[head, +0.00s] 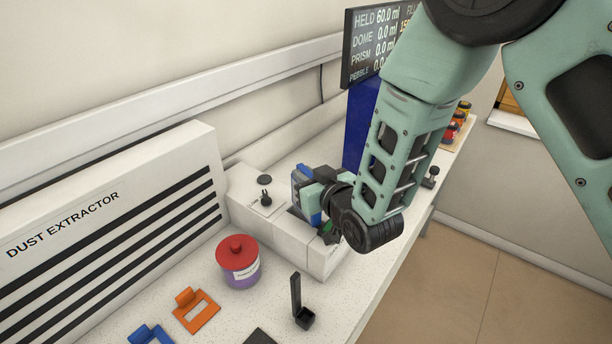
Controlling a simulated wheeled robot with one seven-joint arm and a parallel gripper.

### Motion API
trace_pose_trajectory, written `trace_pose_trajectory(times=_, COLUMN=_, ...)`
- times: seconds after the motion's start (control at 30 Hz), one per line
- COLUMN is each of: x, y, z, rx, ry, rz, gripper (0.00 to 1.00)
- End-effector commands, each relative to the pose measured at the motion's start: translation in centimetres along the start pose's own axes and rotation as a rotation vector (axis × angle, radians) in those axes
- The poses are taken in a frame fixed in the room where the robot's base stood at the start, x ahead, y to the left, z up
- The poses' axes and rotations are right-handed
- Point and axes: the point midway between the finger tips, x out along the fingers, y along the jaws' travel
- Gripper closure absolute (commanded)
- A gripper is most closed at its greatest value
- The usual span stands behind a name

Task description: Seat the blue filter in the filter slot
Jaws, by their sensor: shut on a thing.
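My gripper (318,207) is at the white machine (270,232) on the bench, seen from behind my wrist. It is shut on a blue block, which I take to be the blue filter (299,181). The block stands upright over the machine's top, and my fingers and wrist hide part of it.
A purple jar (241,272) with a red lid stands in front of the machine. An orange tabbed plate (196,312), a blue tabbed plate (151,335) and a black upright holder (301,308) are nearby. The dust extractor (110,215) fills the left. A display (366,45) stands behind.

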Motion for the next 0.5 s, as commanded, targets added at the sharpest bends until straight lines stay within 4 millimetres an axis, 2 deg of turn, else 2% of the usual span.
trace_pose_trajectory(times=0.2, x=0.06, y=0.01, z=0.27, rx=0.0, ry=0.001, rz=0.0, gripper=1.0)
trace_pose_trajectory(times=0.23, x=0.05, y=0.01, z=0.28, rx=0.0, ry=0.0, rz=0.0, gripper=0.83)
trace_pose_trajectory(times=0.3, x=0.05, y=0.01, z=0.28, rx=0.0, ry=0.0, rz=0.0, gripper=0.64)
trace_pose_trajectory(times=0.5, x=0.05, y=-0.01, z=0.28, rx=0.0, ry=0.0, rz=0.0, gripper=0.64)
